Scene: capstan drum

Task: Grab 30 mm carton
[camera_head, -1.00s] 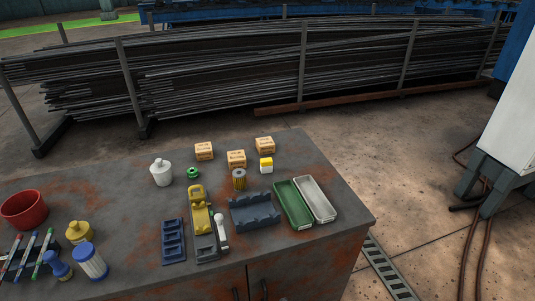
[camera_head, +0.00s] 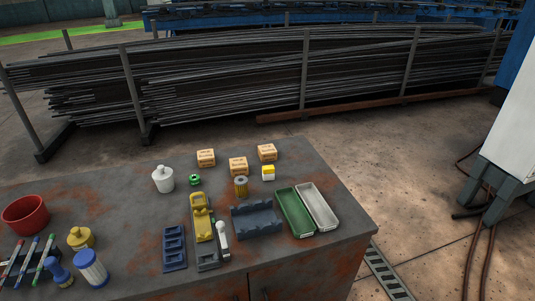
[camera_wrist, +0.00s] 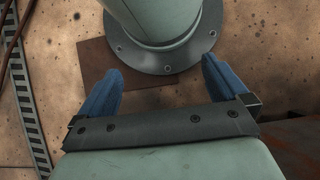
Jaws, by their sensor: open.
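Three small tan cartons with printed labels stand along the table's back part in the head view: a left one (camera_head: 206,158), a middle one (camera_head: 238,167) slightly nearer, and a right one (camera_head: 267,152). Their print is too small to read, so I cannot tell which is the 30 mm one. My gripper (camera_wrist: 160,72) shows only in the wrist view. Its two blue fingers are wide apart with nothing between them. It is over the floor, and no carton shows in that view.
A white and yellow box (camera_head: 268,173) and a ribbed cylinder (camera_head: 241,187) stand close before the cartons. A white bottle (camera_head: 163,179) and green spool (camera_head: 194,180) are left. A blue cradle (camera_head: 256,219), green tray (camera_head: 295,212) and pale tray (camera_head: 317,206) lie nearer.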

